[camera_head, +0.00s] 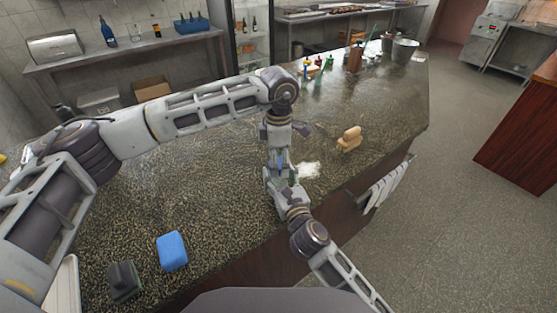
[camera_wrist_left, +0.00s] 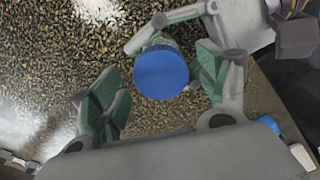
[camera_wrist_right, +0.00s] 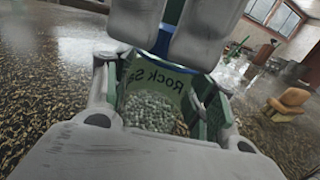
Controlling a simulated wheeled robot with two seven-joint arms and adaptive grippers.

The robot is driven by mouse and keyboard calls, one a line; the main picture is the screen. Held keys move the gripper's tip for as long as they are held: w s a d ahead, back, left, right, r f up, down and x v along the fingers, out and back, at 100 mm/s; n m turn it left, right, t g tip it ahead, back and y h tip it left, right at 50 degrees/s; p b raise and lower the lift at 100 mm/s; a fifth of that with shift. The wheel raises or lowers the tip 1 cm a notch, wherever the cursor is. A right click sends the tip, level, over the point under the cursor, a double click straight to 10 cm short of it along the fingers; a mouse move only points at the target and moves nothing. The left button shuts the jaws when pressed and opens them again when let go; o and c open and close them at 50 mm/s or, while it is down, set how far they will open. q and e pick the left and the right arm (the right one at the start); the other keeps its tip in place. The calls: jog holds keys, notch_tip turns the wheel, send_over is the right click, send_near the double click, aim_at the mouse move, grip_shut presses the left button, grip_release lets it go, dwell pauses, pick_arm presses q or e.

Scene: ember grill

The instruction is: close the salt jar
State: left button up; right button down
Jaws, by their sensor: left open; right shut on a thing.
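In the head view my left gripper (camera_head: 280,158) is directly over my right one.
A blue sponge (camera_head: 172,251) and a dark block (camera_head: 124,281) lie on the near left of the stone counter (camera_head: 220,190). A tan wooden object (camera_head: 349,139) stands right of the grippers. Bottles (camera_head: 318,67) and a metal bucket (camera_head: 404,50) are at the far end.

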pick_arm(q)
jog(key=shift+r, duration=0.1)
notch_tip(320, 180, up, 12)
dwell(1.0)
pick_arm(e)
jog(key=shift+c, duration=2.1)
grip_release()
jog(key=shift+s, duration=0.1)
jog(key=v, duration=1.2)
jog(key=shift+r, duration=0.1)
